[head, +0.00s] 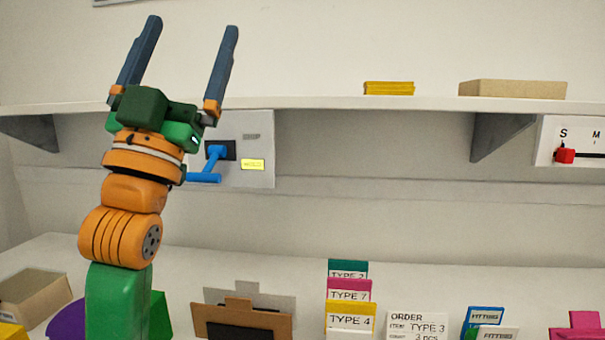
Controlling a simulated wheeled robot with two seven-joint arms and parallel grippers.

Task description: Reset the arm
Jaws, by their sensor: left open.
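My left gripper (186,65) is raised at the upper left of the head view, with its two long dark fingers pointing up. It is open and empty. Behind my left arm, a grey panel (258,130) is fixed below the shelf. On it is a blue handle (208,177) on a dark mount, partly beside my wrist. A small yellow label (253,164) is on the panel to the right of the handle. My arm hides the left part of the panel. My right gripper is not in view.
A shelf (330,104) spans the wall, with a yellow stack (389,88) and a tan box (512,89) on it. A slider panel with a red knob (565,155) is at the right. Cards, including an order card (418,324), and boxes line the table's front.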

